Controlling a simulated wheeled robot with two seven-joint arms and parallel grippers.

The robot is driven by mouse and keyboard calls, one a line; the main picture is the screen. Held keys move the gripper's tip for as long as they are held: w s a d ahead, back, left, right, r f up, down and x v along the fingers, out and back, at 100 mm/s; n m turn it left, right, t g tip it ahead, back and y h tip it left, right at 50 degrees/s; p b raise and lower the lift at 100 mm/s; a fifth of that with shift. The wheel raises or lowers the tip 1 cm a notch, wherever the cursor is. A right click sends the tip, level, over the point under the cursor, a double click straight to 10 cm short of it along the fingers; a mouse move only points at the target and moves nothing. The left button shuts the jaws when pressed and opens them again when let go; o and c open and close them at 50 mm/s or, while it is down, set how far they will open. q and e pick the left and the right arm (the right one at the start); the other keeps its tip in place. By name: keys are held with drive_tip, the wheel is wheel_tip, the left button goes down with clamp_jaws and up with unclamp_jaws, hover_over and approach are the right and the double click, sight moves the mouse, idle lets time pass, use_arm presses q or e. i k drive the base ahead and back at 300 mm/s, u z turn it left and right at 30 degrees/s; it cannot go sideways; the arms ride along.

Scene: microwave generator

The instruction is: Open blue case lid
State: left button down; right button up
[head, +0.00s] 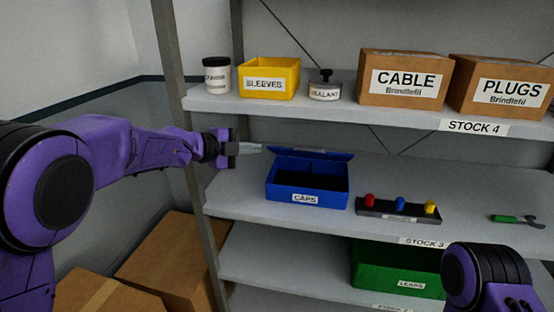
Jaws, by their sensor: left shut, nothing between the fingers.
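The blue case (307,185), labelled CAPS, stands on the STOCK 3 shelf. Its lid (312,154) is raised at the back, and the dark inside of the case shows below it. My left gripper (252,148) is shut and empty, with its fingertips right beside the lid's left end. I cannot tell whether they touch it. My right arm shows at the lower right, but its gripper is out of view.
A dark rack with red, blue and yellow knobs (398,208) stands right of the case. A green-handled tool (505,219) lies farther right. The STOCK 4 shelf (340,110) runs above, and a green bin (385,268) stands below. A rack post (200,190) is at left.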

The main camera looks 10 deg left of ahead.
sight(310, 154)
drive_tip(key=u, duration=2.3)
drive_tip(key=k, duration=0.65)
drive_tip(key=z, duration=2.95)
